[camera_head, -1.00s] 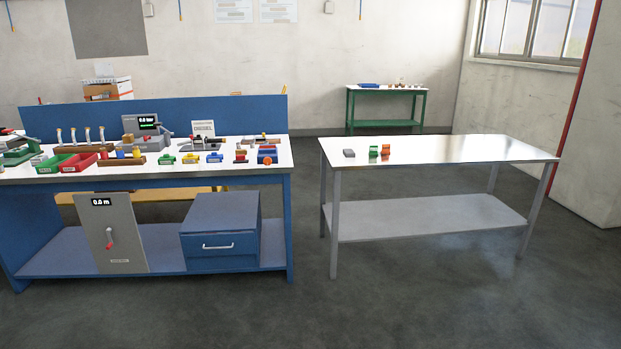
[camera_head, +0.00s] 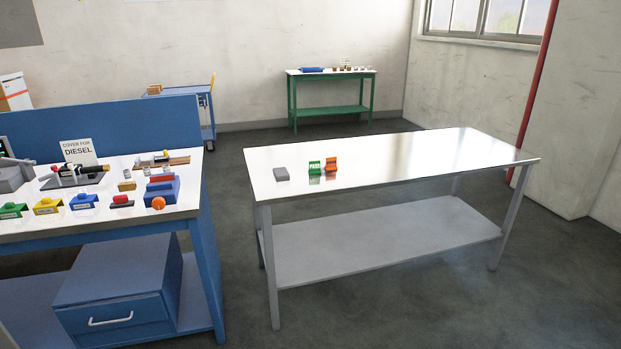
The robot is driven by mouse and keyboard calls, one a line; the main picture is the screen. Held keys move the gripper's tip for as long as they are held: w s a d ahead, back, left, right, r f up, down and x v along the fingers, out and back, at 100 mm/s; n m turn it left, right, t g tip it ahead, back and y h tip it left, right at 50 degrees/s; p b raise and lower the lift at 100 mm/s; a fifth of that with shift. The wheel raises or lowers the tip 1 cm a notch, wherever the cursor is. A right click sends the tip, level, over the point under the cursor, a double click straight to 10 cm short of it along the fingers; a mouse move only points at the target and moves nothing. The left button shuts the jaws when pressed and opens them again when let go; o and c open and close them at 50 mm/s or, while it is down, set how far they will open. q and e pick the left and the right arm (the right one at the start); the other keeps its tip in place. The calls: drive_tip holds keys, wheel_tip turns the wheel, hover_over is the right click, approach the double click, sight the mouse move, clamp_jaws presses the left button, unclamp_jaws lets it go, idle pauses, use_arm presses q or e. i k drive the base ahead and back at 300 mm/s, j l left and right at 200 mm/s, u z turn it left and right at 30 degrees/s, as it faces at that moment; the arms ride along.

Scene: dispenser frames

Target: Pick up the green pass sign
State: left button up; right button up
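The green pass sign (camera_head: 314,168) stands upright near the left end of the steel table (camera_head: 420,160), with light "PASS" lettering on its face. A similar orange sign (camera_head: 331,166) stands close on its right. A grey block (camera_head: 281,174) lies on its left. Neither of my grippers is in view, and nothing is seen touching the sign.
A blue workbench (camera_head: 100,222) with a drawer unit (camera_head: 120,290) and several small parts stands at left. Floor (camera_head: 240,250) shows between it and the steel table. A green table (camera_head: 330,110) and a blue cart (camera_head: 208,120) stand behind. Open floor lies in front.

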sight(313, 167)
drive_tip(key=i+l, duration=0.1)
drive_tip(key=i, duration=0.5)
drive_tip(key=i+j, duration=0.2)
drive_tip(key=i, duration=0.25)
drive_tip(key=i+j+z, duration=0.1)
drive_tip(key=i, duration=0.35)
drive_tip(key=i+j, duration=0.25)
drive_tip(key=i, duration=0.2)
drive_tip(key=i+j, duration=0.25)
drive_tip(key=i, duration=0.2)
drive_tip(key=i+j+z, duration=0.1)
drive_tip(key=i, duration=0.35)
drive_tip(key=j, duration=0.1)
